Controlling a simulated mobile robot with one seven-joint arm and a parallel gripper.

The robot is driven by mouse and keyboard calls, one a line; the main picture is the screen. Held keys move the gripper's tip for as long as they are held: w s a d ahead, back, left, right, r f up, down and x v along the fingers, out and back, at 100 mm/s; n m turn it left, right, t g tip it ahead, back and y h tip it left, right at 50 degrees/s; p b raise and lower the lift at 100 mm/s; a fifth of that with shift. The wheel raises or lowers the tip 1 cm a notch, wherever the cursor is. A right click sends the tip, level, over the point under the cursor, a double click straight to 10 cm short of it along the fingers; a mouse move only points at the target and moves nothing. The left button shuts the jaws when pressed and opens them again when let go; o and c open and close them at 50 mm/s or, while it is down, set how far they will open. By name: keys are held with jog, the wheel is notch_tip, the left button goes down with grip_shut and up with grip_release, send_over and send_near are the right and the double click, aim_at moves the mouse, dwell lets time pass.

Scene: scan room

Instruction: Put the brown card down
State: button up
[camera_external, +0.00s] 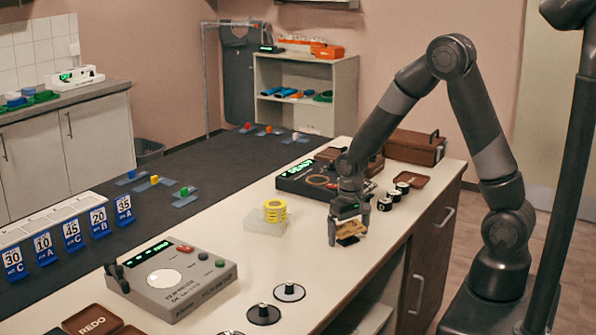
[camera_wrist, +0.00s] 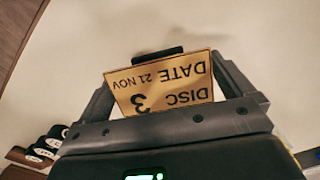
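My gripper (camera_external: 348,236) is over the white counter (camera_external: 290,240) and points down, with its fingers at the two side edges of the brown card (camera_external: 349,227). In the wrist view the card (camera_wrist: 160,85) sits between the fingertips of the gripper (camera_wrist: 168,82), shut on it. The card's black print reads upside down there: DISC 3, DATE 21 NOV. A black foot (camera_wrist: 158,53) is at its far edge, low in the outside view. The foot is close to the counter; I cannot tell whether it touches.
Small black-and-white rolls (camera_external: 394,196) and a brown tray (camera_external: 411,179) are behind and right of the gripper. A black READY device (camera_external: 300,182) stands behind. Yellow rings on a clear block (camera_external: 266,224) are to the left. Counter around the card is clear.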

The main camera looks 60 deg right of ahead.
aim_at(349, 229)
notch_tip(349, 229, up, 12)
jog(key=shift+s+a+r+n+t, duration=0.15)
jog(key=shift+s+r+n+t, duration=0.7)
jog(key=shift+s+r, duration=2.05)
jog(key=shift+s+a+r+n+t, duration=0.2)
jog(key=shift+s+r+n+t, duration=0.65)
jog(key=shift+s+r, duration=2)
jog(key=shift+s+a+r+n+t, duration=0.15)
jog(key=shift+s+r+n+t, duration=0.8)
jog(key=shift+s, duration=3.3)
jog(key=shift+r+m, duration=0.35)
jog(key=shift+r, duration=0.2)
